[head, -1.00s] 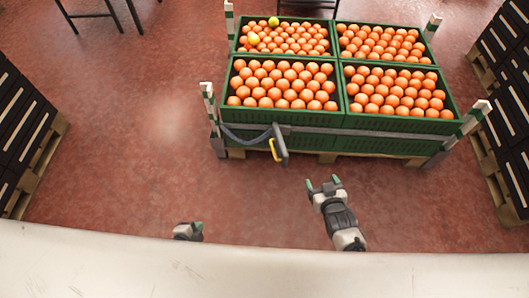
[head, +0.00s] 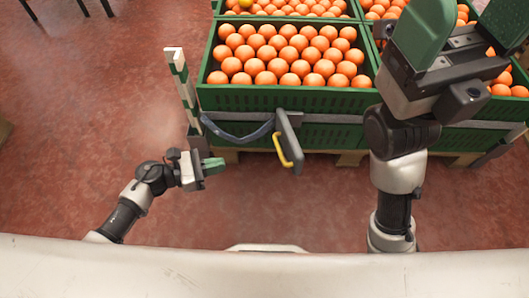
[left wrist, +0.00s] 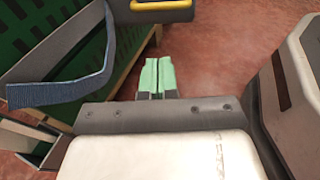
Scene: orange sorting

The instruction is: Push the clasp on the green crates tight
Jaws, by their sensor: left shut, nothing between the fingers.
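The clasp (head: 288,140) is a dark grey lever with a yellow handle (head: 283,152) on the front of the green crates (head: 230,100). The lever stands out at an angle from the strap band. A slack blue-grey strap (head: 240,136) hangs in a curve left of it. My left gripper (head: 213,166) is shut and empty, left of and below the clasp, apart from it. In the left wrist view the green fingertips (left wrist: 157,72) are together below the yellow handle (left wrist: 160,5), with the strap (left wrist: 65,88) at left. My right gripper (head: 465,25) is raised, open and empty.
The crates hold oranges (head: 285,55) and stand on a wooden pallet (head: 345,158). A white and green corner post (head: 182,90) stands at their front left corner. My right arm hides part of the right crates. Red floor left of the pallet is clear.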

